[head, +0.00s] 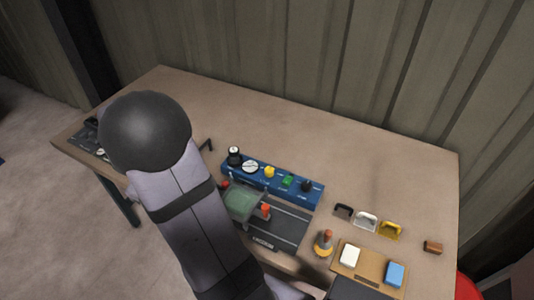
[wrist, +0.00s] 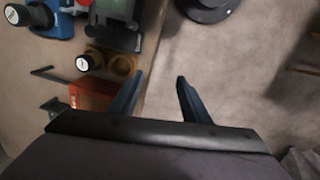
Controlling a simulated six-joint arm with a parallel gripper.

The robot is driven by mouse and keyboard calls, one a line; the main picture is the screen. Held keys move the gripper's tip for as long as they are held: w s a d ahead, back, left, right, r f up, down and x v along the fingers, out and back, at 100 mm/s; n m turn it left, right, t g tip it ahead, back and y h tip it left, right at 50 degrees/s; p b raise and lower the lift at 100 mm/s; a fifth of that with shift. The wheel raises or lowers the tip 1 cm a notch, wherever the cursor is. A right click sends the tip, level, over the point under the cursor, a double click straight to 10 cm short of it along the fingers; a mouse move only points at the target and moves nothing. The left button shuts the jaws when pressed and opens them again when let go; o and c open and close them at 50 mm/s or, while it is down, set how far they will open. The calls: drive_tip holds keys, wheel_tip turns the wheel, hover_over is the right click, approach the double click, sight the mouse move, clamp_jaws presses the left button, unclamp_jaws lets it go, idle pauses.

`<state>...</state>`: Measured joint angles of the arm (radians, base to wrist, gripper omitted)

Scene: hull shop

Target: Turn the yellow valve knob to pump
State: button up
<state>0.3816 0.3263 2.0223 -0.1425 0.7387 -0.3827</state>
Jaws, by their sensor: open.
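A yellow knob (head: 269,172) sits on the blue panel (head: 228,171) on the table in the head view, between a white dial (head: 250,167) and a green knob (head: 288,181). The lettering on the panel is too small to read. My gripper (wrist: 160,76) is open and empty in the wrist view, with its fingers near the table's edge and bare floor beyond. The gripper is hidden behind my arm in the head view. Part of a blue housing (wrist: 55,20) shows at the upper left of the wrist view; the yellow knob is not visible there.
A black slotted unit with a green cover (head: 241,203) and red-tipped lever (head: 265,211) stands before the panel. An orange box (wrist: 90,95) is beside my left finger. The table's back is clear.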

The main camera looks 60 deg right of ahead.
sight(269, 169)
drive_tip(key=s+d, duration=0.1)
drive_tip(key=d, duration=0.4)
drive_tip(key=s+d+g, duration=0.1)
drive_tip(key=d, duration=0.4)
drive_tip(key=s+d+g, duration=0.1)
drive_tip(key=d, duration=0.5)
drive_tip(key=shift+s+r, duration=0.15)
drive_tip(key=shift+s, duration=0.25)
drive_tip(key=s+d+g, duration=0.3)
drive_tip(key=s+d, duration=0.7)
drive_tip(key=d, duration=0.2)
drive_tip(key=shift+y, duration=0.3)
drive_tip(key=shift+p+x, duration=1.2)
drive_tip(key=shift+x, duration=2.1)
drive_tip(key=shift+a, duration=0.1)
drive_tip(key=c, duration=1)
